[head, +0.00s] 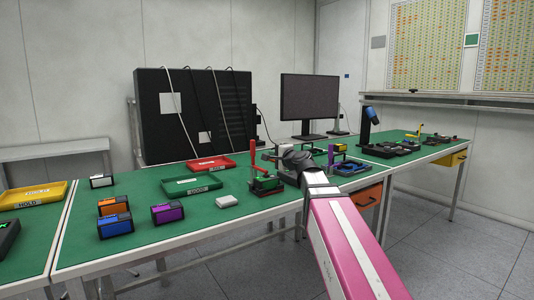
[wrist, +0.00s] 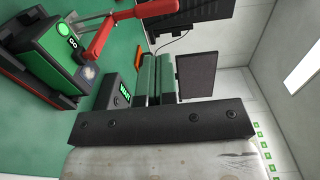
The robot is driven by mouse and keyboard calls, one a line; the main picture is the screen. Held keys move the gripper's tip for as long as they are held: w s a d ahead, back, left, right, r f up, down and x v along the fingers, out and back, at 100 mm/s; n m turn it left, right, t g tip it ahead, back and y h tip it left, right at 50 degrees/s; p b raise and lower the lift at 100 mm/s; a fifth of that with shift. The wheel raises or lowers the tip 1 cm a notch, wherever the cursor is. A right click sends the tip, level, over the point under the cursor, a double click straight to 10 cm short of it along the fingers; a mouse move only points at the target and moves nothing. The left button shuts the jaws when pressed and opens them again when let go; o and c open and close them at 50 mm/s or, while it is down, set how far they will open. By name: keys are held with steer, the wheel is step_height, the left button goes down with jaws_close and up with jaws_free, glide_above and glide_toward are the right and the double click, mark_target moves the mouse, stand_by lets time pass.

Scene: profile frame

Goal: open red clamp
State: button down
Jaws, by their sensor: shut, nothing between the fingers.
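The red clamp stands on the green bench, its red handle (head: 253,160) pointing up in the head view. The handle also crosses the top of the wrist view (wrist: 112,30). A green block with a lit button and a small display (head: 266,183) sits at the clamp's base; it is at the left of the wrist view (wrist: 50,55). My gripper (wrist: 157,60) is shut and empty, its two fingers side by side. It is just right of the handle in the head view (head: 275,154). I cannot tell whether it touches the handle.
A purple-handled clamp (head: 331,155) stands to the right, behind my arm. A monitor (head: 310,97) and a black panel (head: 150,110) stand behind.

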mark_target(254, 144)
steer(key=x, duration=1.3)
steer(key=shift+w+a, duration=0.1)
steer(key=shift+w, duration=0.05)
steer(key=shift+w+a, duration=0.1)
steer(key=shift+w+a+r+g+h, duration=0.25)
steer(key=shift+w+g+h, duration=0.2)
steer(key=shift+g, duration=0.15)
steer(key=shift+w+a+r+g+h, duration=0.1)
steer(key=shift+w+a+g+h, duration=0.25)
steer(key=shift+w+g, duration=0.2)
steer(key=shift+w+a+r+g+h, duration=0.1)
steer(key=shift+w+a+g+h, duration=0.2)
steer(key=shift+w+g, duration=0.2)
steer(key=w+a+f+g+h, duration=0.5)
steer(key=w+f+g, duration=0.2)
steer(key=g, duration=0.1)
steer(key=shift+h, duration=0.3)
